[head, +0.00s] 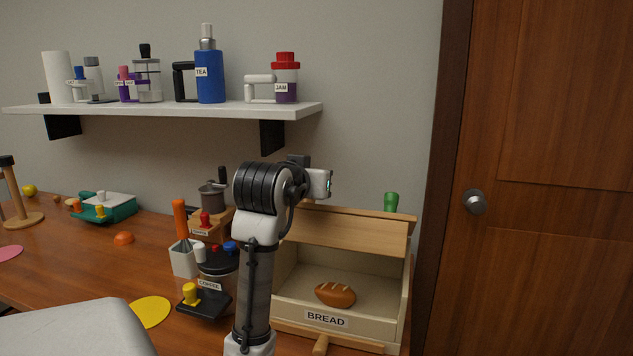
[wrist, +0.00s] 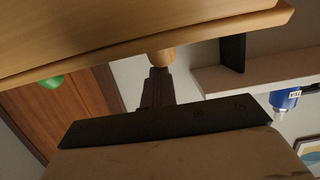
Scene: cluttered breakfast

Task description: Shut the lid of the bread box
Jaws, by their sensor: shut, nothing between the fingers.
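The bread box (head: 397,298) stands at the right of the counter, its front open and a loaf (head: 335,294) visible inside. A sloping wooden panel, seemingly the raised lid (head: 350,231), spans its top. My arm hides the gripper in the head view.
A coffee jar (head: 217,270), a white utensil holder (head: 184,259) and a grinder (head: 211,197) stand close left of the box. A green object (head: 391,201) shows behind its top right. A shelf (head: 180,108) hangs above; a door (head: 545,180) is at right.

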